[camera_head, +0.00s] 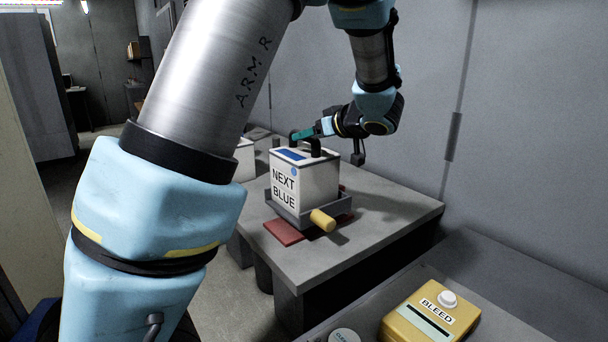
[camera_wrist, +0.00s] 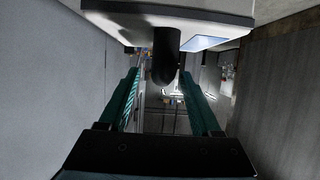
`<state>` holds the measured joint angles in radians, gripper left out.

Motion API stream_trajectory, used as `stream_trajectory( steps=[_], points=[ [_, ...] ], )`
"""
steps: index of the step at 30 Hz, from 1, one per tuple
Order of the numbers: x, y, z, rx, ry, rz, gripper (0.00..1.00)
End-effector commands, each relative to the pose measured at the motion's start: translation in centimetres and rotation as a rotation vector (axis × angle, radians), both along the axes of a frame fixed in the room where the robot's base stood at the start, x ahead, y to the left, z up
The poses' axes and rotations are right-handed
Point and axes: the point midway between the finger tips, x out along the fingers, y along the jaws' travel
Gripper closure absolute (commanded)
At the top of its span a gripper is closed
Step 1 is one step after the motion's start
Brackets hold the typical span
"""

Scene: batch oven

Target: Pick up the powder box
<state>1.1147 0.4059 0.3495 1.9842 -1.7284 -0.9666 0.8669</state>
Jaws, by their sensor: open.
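The powder box, a white box labelled "NEXT BLUE" (camera_head: 318,183), sits in a grey tray (camera_head: 287,211) on the grey table. It has a blue patch on top and a black handle (camera_head: 315,147). My gripper (camera_head: 304,133), with teal fingers, is level with the handle at the top of the box. In the wrist view the box (camera_wrist: 120,10) fills the top edge, and its dark handle (camera_wrist: 164,65) shows between my two open fingers (camera_wrist: 163,72). I cannot tell whether either finger touches the handle.
A yellow cylinder (camera_head: 322,220) sticks out at the tray's front, above a red pad (camera_head: 283,232). Another white box (camera_head: 244,160) stands behind to the left. A yellow "BLEED" box with a white button (camera_head: 430,312) is at lower right. The table's right part is clear; a wall runs behind.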

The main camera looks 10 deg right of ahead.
Motion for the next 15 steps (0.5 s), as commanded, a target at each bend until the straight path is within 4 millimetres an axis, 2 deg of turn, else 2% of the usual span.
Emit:
stream_trajectory(
  steps=[6, 14, 15],
  points=[
    [2.1, 1.2, -1.0, 0.001, 0.002, -0.001, 0.35],
    [2.4, 1.3, -1.2, 0.0, 0.0, -0.001, 0.35],
    [2.4, 1.3, -1.2, 0.0, 0.0, -0.001, 0.39]
  ],
)
